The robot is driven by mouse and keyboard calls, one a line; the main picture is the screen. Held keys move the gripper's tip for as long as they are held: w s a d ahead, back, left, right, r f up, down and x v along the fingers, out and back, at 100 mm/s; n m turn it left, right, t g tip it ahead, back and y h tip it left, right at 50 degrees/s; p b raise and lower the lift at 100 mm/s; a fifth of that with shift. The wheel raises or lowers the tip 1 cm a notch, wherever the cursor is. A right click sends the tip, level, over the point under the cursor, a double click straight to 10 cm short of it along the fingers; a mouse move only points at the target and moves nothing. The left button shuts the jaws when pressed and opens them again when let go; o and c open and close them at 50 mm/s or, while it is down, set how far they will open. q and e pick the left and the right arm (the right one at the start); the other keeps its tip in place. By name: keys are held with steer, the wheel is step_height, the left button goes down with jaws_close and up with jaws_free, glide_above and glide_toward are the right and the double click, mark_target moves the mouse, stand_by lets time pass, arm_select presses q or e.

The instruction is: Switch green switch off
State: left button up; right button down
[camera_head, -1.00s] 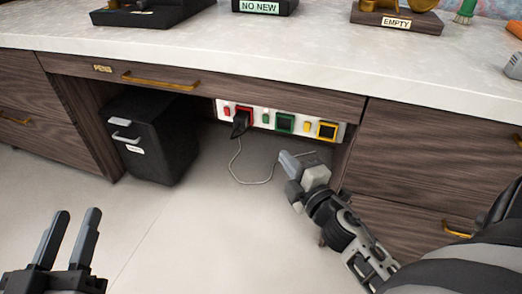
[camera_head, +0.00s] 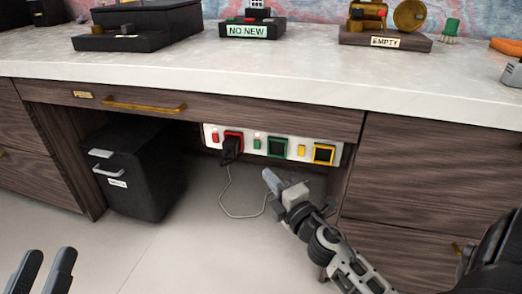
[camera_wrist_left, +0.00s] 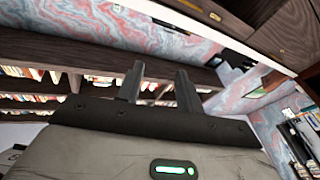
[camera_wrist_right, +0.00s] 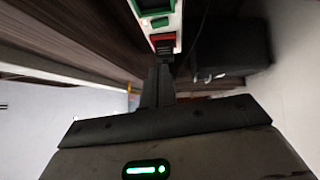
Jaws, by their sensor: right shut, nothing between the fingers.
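A white power strip (camera_head: 208,130) is fixed under the desk top. The small green switch (camera_head: 257,141) sits on it, left of the green-framed socket (camera_head: 278,147); the switch also shows in the right wrist view (camera_wrist_right: 159,22). My right gripper (camera_head: 268,176) is shut and empty, just below the strip and apart from it in the head view. In the right wrist view its fingers (camera_wrist_right: 158,72) point towards the strip, near the red socket (camera_wrist_right: 162,40). My left gripper (camera_head: 46,268) is open and empty at the lower left, far from the strip. Whether the switch is on or off is unclear.
A black plug (camera_head: 229,150) with a cord is in the red socket. A red switch (camera_head: 215,135), a yellow switch (camera_head: 301,150) and a yellow socket (camera_head: 323,153) share the strip. A black bin (camera_head: 140,175) stands left below; drawers (camera_head: 435,170) flank the right.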

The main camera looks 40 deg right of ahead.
glide_toward(257, 144)
steer(key=w+a, duration=0.3)
steer(key=w+d, duration=0.1)
steer(key=w+d+r, duration=0.1)
steer(key=w, duration=0.1)
steer(key=shift+w+d, duration=0.25)
steer(key=shift+d, duration=0.05)
